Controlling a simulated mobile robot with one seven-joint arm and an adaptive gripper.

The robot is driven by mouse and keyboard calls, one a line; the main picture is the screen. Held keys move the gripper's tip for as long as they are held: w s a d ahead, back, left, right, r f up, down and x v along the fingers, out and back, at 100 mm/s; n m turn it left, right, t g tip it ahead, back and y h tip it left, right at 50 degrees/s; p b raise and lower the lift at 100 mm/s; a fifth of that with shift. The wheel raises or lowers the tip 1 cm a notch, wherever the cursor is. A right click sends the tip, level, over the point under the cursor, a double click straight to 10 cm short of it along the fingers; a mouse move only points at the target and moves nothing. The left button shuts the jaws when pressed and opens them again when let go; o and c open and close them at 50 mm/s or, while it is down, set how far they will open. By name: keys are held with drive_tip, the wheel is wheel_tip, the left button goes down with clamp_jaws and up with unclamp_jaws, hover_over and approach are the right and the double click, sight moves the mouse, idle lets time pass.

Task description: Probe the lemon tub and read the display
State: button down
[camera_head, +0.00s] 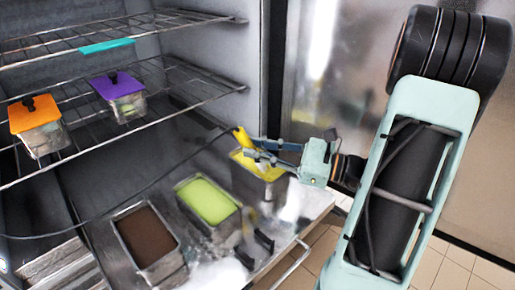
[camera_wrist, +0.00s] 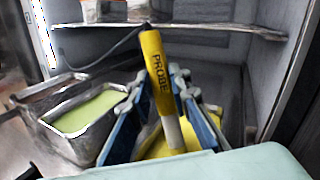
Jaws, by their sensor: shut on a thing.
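My gripper (camera_head: 252,148) is shut on the yellow probe (camera_head: 242,137), whose handle reads PROBE in the wrist view (camera_wrist: 157,68). The probe is slightly tilted, and a dark cable runs from its top. Its pale shaft points down at the yellow contents of a metal tub (camera_head: 272,188), which look like the lemon. The yellow also shows in the wrist view (camera_wrist: 153,147) behind my fingers. I cannot tell whether the tip is in the yellow or above it. I make out no readable display in either view.
A green tub (camera_head: 207,203) and a brown tub (camera_head: 148,238) stand left of the yellow one on the metal shelf. Wire racks (camera_head: 180,90) above hold tubs with orange (camera_head: 33,112) and purple (camera_head: 117,85) lids. The freezer's side wall (camera_head: 225,65) stands close behind the probe.

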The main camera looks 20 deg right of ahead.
wheel_tip(320, 180, up, 9)
drive_tip(key=p, duration=0.7)
drive_tip(key=shift+r+p, duration=0.15)
drive_tip(key=shift+p, duration=0.15)
drive_tip(key=shift+s, duration=0.1)
